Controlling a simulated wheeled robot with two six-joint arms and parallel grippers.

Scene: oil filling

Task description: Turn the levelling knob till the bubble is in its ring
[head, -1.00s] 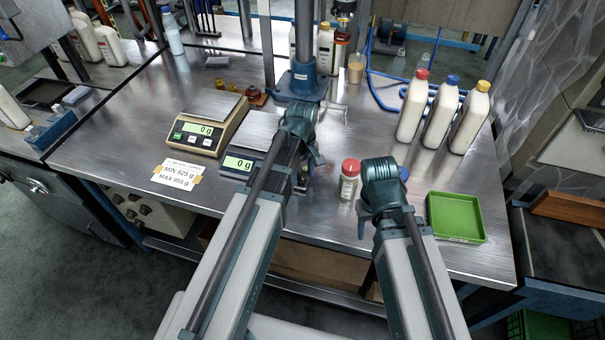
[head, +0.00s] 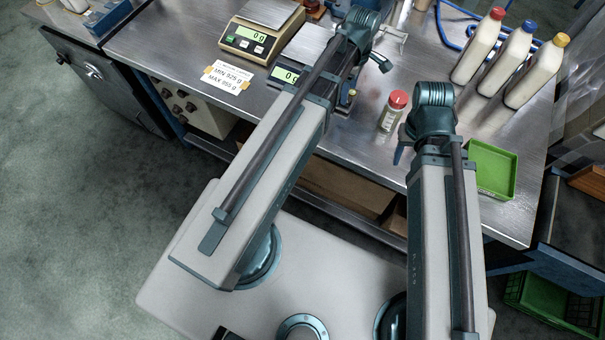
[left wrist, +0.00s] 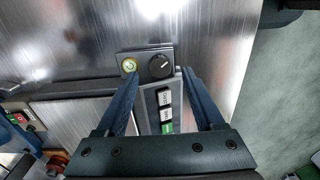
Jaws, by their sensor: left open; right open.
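The levelling knob (left wrist: 160,64) is a round black dial with a white mark, on a small dark plate. The bubble level (left wrist: 130,64) is a yellow-green round vial beside it, to the left. The bubble's place in the ring is too small to tell surely. My left gripper (left wrist: 160,77) is open and empty, its two fingers spread to either side below the knob, with no visible contact. In the head view my left arm partly hides the front scale (head: 285,76), which reads 0 g. My right gripper (head: 402,150) is open, mostly hidden by its wrist, near the table's front edge.
A red-capped jar (head: 391,112) stands close left of my right wrist. A green tray (head: 493,170) lies right of it. A second scale (head: 246,38) stands at the left behind a label card (head: 228,76). Several bottles (head: 478,48) stand at the back right.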

